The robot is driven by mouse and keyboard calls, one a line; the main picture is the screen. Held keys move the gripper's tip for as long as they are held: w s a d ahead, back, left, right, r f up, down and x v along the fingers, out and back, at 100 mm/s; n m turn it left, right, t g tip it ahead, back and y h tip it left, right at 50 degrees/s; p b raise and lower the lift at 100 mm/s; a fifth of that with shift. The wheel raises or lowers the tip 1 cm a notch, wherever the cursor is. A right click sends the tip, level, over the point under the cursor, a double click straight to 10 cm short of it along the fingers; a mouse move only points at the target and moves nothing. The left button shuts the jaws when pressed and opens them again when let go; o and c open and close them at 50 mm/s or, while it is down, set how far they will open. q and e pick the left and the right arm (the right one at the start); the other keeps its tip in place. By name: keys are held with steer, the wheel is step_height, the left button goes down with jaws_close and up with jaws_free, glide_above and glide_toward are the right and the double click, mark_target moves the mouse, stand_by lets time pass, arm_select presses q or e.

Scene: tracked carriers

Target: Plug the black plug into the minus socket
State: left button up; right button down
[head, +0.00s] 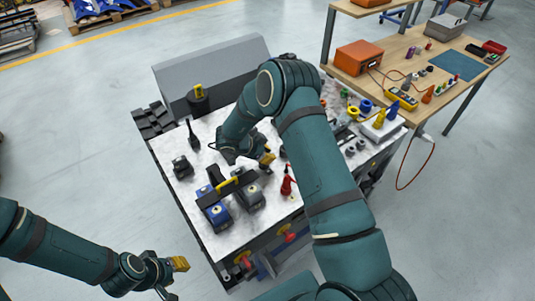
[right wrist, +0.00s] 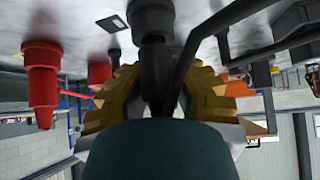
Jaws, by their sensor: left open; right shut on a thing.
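My right gripper (head: 267,159) is over the white tabletop, its yellow fingers shut on a slim black piece, which looks like the black plug (right wrist: 154,70). In the right wrist view, where the table appears at the top, a wider black cylinder (right wrist: 150,18) sits at the plug's table-side end; I cannot tell whether they are joined. My fingers and wrist hide part of the plug. I cannot make out a minus mark or identify the minus socket. My left gripper (head: 172,278) is open and empty, away from the table at lower left.
A red plug-like piece (head: 287,183) stands close to my right gripper, also in the right wrist view (right wrist: 41,82). A blue unit (head: 214,213) and a grey unit (head: 249,197) are nearby. A black cable or bar (right wrist: 205,50) runs beside the held piece. Open floor surrounds my left gripper.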

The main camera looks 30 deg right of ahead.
steer(key=shift+f, duration=0.35)
stand_by(0.7)
steer(key=c, duration=0.9)
jaws_free()
steer(key=shift+o, duration=0.2)
steer(key=shift+r, duration=0.1)
steer(key=v, duration=1.1)
steer(key=shift+a+r, duration=0.2)
steer(key=shift+r, duration=0.2)
